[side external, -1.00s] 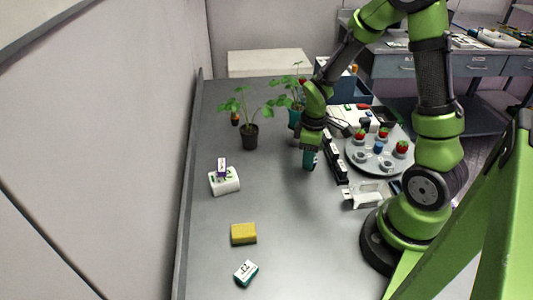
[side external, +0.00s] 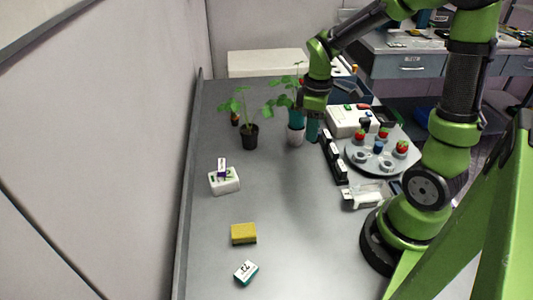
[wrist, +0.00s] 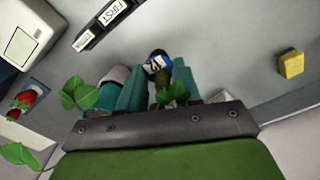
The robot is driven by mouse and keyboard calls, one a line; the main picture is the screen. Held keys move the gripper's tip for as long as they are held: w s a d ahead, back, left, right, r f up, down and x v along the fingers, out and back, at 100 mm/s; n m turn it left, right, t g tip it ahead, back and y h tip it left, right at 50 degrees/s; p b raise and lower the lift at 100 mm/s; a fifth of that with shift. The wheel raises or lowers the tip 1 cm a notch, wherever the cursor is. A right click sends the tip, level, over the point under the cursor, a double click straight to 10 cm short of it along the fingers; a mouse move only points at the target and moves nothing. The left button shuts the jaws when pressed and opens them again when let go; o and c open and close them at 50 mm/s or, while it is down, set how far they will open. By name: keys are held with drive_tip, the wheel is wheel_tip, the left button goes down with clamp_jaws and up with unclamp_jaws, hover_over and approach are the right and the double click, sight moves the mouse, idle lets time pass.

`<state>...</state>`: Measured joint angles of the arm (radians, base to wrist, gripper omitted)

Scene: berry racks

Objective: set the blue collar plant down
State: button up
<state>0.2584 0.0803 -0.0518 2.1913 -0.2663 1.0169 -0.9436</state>
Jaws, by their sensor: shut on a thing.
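My gripper shows in the side view (side external: 313,130) at the back of the table, pointing down, beside a potted plant with a white lower part (side external: 296,135) and a teal upper part. In the wrist view my gripper's teal fingers (wrist: 158,82) are shut on the blue collar plant (wrist: 157,65). Its blue collar bears a white label, and green leaves show close to the fingers. In the side view it is hidden by my gripper. The white and teal pot also shows in the wrist view (wrist: 114,80), just left of the fingers.
A plant in a black pot (side external: 250,137) stands to the left. A black labelled rack (side external: 334,158) and a round grey tray (side external: 365,165) with strawberries are to the right. A white block (side external: 224,182), yellow sponge (side external: 243,234) and small box (side external: 246,273) lie nearer. The table's middle is clear.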

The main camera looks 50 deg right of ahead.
drive_tip(key=r, duration=0.6)
drive_tip(key=shift+w+d, duration=0.35)
drive_tip(key=shift+w, duration=0.05)
drive_tip(key=w+d, duration=0.2)
drive_tip(key=w+d+r, duration=0.1)
drive_tip(key=w+d, duration=0.4)
drive_tip(key=shift+w+d+r, duration=0.15)
drive_tip(key=shift+w, duration=0.15)
drive_tip(key=w+d+f, duration=0.2)
drive_tip(key=w+d, duration=0.5)
drive_tip(key=d, duration=0.6)
drive_tip(key=shift+d+f, duration=0.1)
drive_tip(key=shift+f, duration=7.3)
drive_tip(key=shift+f, duration=0.1)
drive_tip(key=o, duration=1)
